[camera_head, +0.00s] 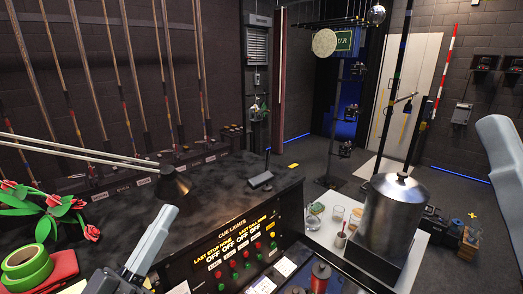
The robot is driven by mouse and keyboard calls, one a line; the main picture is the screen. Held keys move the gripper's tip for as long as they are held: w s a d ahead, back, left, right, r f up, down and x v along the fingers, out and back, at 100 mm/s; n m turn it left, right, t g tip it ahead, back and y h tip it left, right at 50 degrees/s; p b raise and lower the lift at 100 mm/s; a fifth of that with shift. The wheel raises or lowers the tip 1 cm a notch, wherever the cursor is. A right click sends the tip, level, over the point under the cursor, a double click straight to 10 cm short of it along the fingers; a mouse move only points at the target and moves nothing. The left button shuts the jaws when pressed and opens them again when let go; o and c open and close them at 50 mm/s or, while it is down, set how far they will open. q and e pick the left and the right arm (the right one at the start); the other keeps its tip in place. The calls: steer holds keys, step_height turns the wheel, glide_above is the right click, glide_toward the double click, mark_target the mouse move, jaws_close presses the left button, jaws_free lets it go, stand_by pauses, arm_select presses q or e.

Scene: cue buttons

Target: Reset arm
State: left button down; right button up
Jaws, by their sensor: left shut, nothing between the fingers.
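The cue light panel (236,240) stands at the lower middle, a dark sloped face headed "CUE LIGHTS". It carries yellow lettering, several "OFF" labels and rows of small red and green buttons. My left gripper (166,215) shows at the lower left, just left of the panel. It is shut and empty. It looks apart from the buttons, but its exact gap to the panel is unclear. A light grey part of my right arm (503,150) shows at the right edge; no fingers of that gripper are visible.
A desk lamp (174,185) hangs over the dark console top (225,172). Red roses (55,201) and green tape (27,268) lie at left. Open floor lies beyond.

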arm_select(q)
steer(key=s+a+r+m+t+y, duration=0.1)
steer(key=s+r+t+y, duration=0.15)
steer(key=s+r, duration=0.55)
steer(key=s+r+t+y, duration=0.25)
steer(key=s+r, duration=0.25)
steer(key=r, duration=0.5)
step_height(320, 180, up, 14)
steer(key=a+n+y+p, duration=0.1)
steer(key=y+p, duration=0.1)
steer(key=p, duration=1.3)
steer(key=shift+w+a+r, duration=0.15)
steer(key=shift+w+a, duration=0.1)
steer(key=shift+a, duration=0.1)
